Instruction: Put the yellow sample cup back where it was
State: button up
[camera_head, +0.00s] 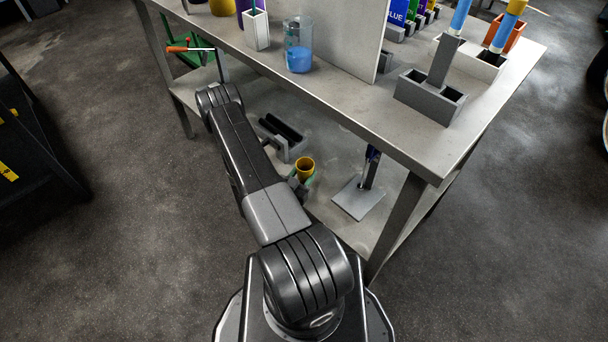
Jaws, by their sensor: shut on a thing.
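The yellow sample cup (305,165) is upright with its open rim facing up, low down at the level of the bench's lower shelf (335,140). My gripper (301,181) is at the cup's near side, shut on it. My own arm hides part of the gripper, and the fingertips are small in this view. I cannot tell whether the cup's base touches the shelf or is held just above it.
A grey plate (358,198) with a dark upright post (371,166) stands right of the cup. The worktop (335,92) overhangs the shelf, with a bench leg (398,225) at the near right. A beaker of blue liquid (299,58) and a grey holder (430,97) stand on top.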

jog(key=shift+f, duration=0.2)
jog(key=o, duration=1)
jog(key=shift+o, duration=0.2)
jog(key=shift+r, duration=0.15)
jog(key=shift+r, duration=0.2)
jog(key=v, duration=1.2)
jog(key=shift+p, duration=0.45)
jog(key=shift+f, duration=0.15)
